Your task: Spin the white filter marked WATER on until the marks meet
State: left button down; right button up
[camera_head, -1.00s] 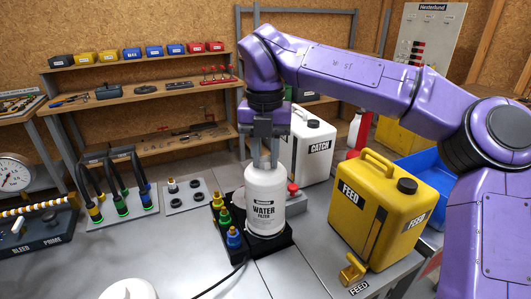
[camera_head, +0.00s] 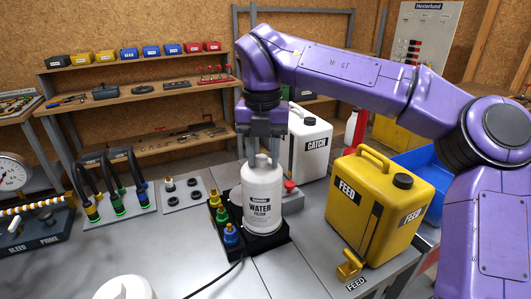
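The white filter marked WATER (camera_head: 262,200) stands upright on a black base (camera_head: 262,247) in the middle of the head view. My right gripper (camera_head: 263,157) points straight down over its top. The fingers are spread to either side of the filter's narrow top knob, with a gap showing between them; they look open. Any alignment marks on the filter and base are too small to make out. My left gripper is not in view.
Green, yellow and blue fittings (camera_head: 223,219) stand close at the filter's left. A yellow FEED can (camera_head: 375,215) is at the right, a white CATCH can (camera_head: 308,145) behind. A white rounded object (camera_head: 125,289) is cut off at the bottom edge. A black cable crosses the front.

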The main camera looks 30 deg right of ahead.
jog(key=shift+s+f+b, duration=0.15)
jog(key=shift+f+b, duration=0.25)
jog(key=shift+f, duration=0.05)
